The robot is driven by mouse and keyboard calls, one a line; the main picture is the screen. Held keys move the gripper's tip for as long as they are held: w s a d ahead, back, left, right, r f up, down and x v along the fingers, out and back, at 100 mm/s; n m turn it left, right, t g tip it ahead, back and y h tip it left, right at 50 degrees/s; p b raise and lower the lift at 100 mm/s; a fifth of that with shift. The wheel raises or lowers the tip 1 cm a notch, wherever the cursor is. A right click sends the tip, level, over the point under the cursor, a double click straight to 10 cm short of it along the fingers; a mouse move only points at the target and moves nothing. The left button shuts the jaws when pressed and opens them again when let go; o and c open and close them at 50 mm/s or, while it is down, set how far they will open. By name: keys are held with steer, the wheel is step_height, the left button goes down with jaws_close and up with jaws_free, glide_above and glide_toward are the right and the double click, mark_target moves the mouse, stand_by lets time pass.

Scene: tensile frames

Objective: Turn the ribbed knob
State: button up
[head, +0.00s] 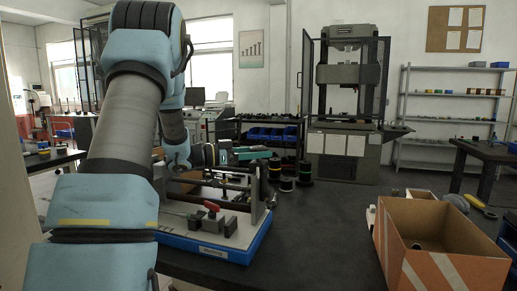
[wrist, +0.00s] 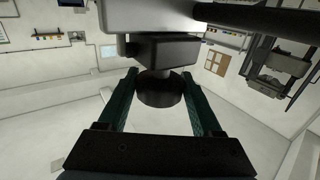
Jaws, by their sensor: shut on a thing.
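The knob (wrist: 160,92) is dark and round in the wrist view, on the end of a dark block under a grey housing. Its ribs are too dark to make out. My gripper (wrist: 161,80) has a green finger on each side of the knob and is shut on it. In the head view my gripper (head: 250,154) shows as teal fingers above a bench device with a blue base (head: 222,250). I cannot clearly make out the knob in the head view.
The device carries rods, a red-tipped lever (head: 211,207) and an upright end plate (head: 257,193). Dark spools (head: 286,184) stand behind it. An open cardboard box (head: 447,257) sits at the right of the dark table. The table between the device and box is clear.

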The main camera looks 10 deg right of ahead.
mark_target(259, 147)
steer(key=m+g, duration=0.1)
steer(key=g, duration=0.1)
steer(key=m+g+p, duration=0.1)
steer(key=m+g, duration=0.1)
steer(key=g, duration=0.1)
steer(key=shift+w+m+g, duration=0.1)
steer(key=shift+m+g, duration=0.2)
steer(key=shift+m+g+y+p, duration=0.6)
steer(key=shift+m+g+y, duration=0.4)
steer(key=shift+m+g, duration=0.85)
steer(key=shift+d+r+g, duration=0.1)
steer(key=shift+g, duration=0.55)
steer(key=o, duration=1.4)
steer(key=shift+c, duration=0.2)
step_height(259, 147, up, 10)
steer(key=shift+f+b, duration=0.1)
steer(key=shift+b, duration=0.7)
